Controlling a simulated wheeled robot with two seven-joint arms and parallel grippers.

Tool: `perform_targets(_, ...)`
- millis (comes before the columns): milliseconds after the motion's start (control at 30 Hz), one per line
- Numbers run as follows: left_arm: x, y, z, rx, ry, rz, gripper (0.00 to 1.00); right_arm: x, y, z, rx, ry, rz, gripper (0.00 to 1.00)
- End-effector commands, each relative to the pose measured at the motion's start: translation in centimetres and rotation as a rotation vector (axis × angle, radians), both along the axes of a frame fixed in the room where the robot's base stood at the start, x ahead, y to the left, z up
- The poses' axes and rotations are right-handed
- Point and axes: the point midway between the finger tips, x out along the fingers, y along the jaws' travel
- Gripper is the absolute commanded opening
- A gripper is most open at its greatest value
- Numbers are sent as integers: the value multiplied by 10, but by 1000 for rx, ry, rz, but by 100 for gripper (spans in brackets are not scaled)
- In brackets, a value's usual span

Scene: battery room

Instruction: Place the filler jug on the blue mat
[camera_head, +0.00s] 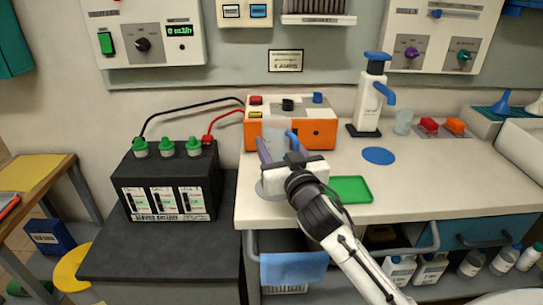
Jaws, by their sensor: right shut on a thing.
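The filler jug (273,132) is a pale, see-through vessel with a blue handle. My right gripper (270,150) is shut on it, in front of the orange charger box. The gripper hides the jug's lower part, so I cannot tell whether it touches the bench. The round blue mat (379,155) lies flat and bare on the white bench, to the right of the jug. My left gripper is not in view.
A grey disc (266,192) and a green tray (350,189) lie near the front edge. The orange charger (318,134) stands behind the gripper. A white dispenser (368,106) and a clear cup (403,122) stand behind the mat. A black battery (168,180) is left.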

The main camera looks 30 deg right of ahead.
Motion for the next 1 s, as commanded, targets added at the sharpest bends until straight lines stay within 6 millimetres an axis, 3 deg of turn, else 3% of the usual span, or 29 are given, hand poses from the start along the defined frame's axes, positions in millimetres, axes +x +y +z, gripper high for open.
perform_targets(100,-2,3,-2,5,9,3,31,0,0,14,-1,-3,0,27)
perform_targets(233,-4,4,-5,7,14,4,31,0,0,16,0,0,2,27)
perform_targets(367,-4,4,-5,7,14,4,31,-7,10,4,-3,8,21,27)
perform_targets(467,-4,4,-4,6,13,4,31,-22,29,-15,-4,16,63,27)
perform_targets(700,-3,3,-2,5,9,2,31,-92,92,-64,-2,24,197,27)
perform_targets(1000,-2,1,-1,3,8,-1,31,-173,138,-77,4,9,283,27)
